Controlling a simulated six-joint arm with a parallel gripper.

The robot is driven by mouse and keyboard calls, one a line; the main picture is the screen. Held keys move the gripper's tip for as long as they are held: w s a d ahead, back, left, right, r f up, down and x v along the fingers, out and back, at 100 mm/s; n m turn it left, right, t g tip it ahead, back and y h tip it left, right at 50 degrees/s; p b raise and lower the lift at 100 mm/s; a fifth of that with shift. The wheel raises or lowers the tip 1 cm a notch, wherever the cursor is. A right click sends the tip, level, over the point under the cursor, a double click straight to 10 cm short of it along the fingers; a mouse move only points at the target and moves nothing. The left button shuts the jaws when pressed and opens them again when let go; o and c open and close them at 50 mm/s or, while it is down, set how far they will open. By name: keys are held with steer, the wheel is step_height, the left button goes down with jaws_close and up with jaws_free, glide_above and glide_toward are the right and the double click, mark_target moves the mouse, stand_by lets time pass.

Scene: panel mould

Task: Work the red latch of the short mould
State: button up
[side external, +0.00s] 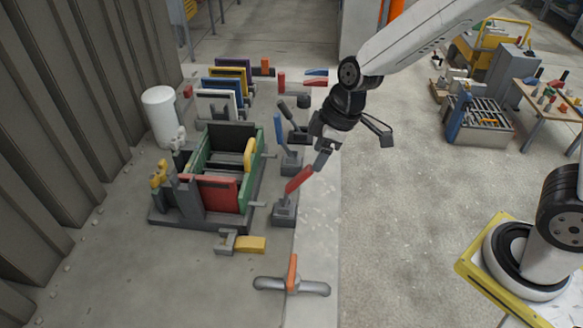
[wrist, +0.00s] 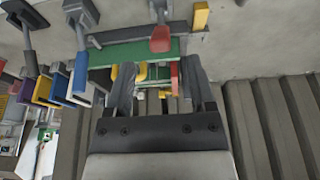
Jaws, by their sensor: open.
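A red-handled lever (side external: 299,180), which looks like the red latch, leans up and to the right from a dark grey base (side external: 284,213) beside the mould. The mould (side external: 207,167) is a frame with green side walls, a red panel and a yellow part. My gripper (side external: 321,160) points down at the lever's upper end; whether it touches is unclear. In the wrist view, the gripper (wrist: 157,72) has its two fingers spread wide. The lever's red end (wrist: 160,39) shows beyond the fingertips, roughly between them, with nothing visibly held.
A blue-handled lever (side external: 279,130) and a black-handled lever (side external: 292,115) stand behind the red one. Coloured panels (side external: 225,90) line up at the back. A yellow-ended clamp (side external: 248,243) and an orange-handled piece (side external: 292,275) lie in front.

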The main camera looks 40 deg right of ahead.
steer(key=shift+a, duration=0.1)
steer(key=c, duration=0.7)
steer(key=shift+w+a+r, duration=0.1)
steer(key=shift+w+a, duration=0.05)
steer(key=shift+w, duration=0.05)
jaws_close()
steer(key=w+a+r+g+h, duration=0.3)
steer(key=w+a+r, duration=0.4)
steer(key=shift+g+h, duration=0.4)
